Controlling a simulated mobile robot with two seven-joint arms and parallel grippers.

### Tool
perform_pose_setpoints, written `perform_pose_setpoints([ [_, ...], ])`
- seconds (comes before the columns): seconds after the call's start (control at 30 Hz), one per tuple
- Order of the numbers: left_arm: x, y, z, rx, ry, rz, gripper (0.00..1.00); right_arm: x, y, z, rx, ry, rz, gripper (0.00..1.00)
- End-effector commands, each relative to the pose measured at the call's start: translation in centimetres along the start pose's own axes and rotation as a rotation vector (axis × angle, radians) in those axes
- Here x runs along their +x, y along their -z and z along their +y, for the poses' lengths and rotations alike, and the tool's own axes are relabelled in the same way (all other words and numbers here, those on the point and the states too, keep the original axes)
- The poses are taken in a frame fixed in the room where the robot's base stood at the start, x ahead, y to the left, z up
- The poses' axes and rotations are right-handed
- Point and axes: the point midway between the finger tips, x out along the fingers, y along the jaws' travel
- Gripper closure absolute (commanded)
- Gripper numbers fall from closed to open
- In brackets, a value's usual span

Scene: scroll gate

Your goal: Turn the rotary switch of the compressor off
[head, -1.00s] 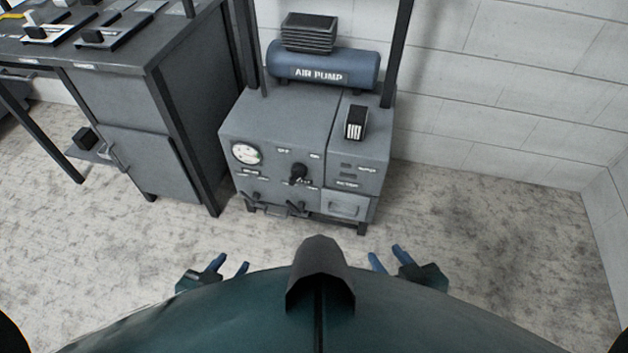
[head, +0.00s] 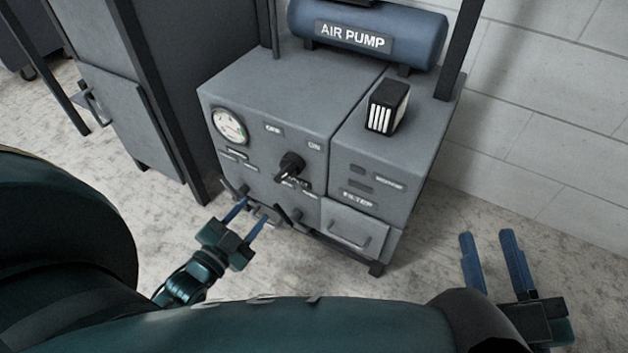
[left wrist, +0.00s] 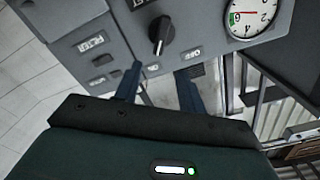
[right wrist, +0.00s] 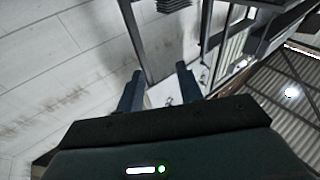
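The compressor is a grey cabinet (head: 270,110) with a blue air pump tank (head: 372,36) on top. Its black rotary switch (head: 290,167) is on the front panel, between labels OFF and ON above it; the knob also shows in the left wrist view (left wrist: 160,34). I cannot tell for sure which label its pointer faces. My left gripper (head: 248,212) is open and empty, in front of and below the switch, apart from it. It also shows in the left wrist view (left wrist: 160,85). My right gripper (head: 488,248) is open and empty, right of the cabinet over the floor.
A round gauge (head: 229,125) is left of the switch. Small black handles (head: 288,218) stick out low on the panel. A drawer (head: 357,229) is at lower right. A dark grey cabinet (head: 125,120) stands to the left. The floor at right is clear.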

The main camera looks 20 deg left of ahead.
Motion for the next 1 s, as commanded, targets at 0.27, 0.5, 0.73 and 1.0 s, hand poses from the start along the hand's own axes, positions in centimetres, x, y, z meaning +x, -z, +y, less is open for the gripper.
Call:
perform_pose_setpoints([
  [0.27,1.8,-0.7,0.0,0.013,0.014,0.013,0.6,0.0,0.1,-0.1,-0.008,0.009,0.046,0.64],
  [0.5,6.8,-0.8,0.0,0.013,0.014,0.014,0.6,1.0,1.7,0.6,-0.087,0.023,0.179,0.64],
  [0.73,11.0,-0.7,-0.1,0.013,0.012,0.011,0.6,1.5,3.7,1.0,-0.175,0.036,0.316,0.64],
  [1.0,13.1,-0.5,-0.1,0.013,0.01,0.008,0.6,1.7,5.0,1.2,-0.222,0.042,0.391,0.64],
])
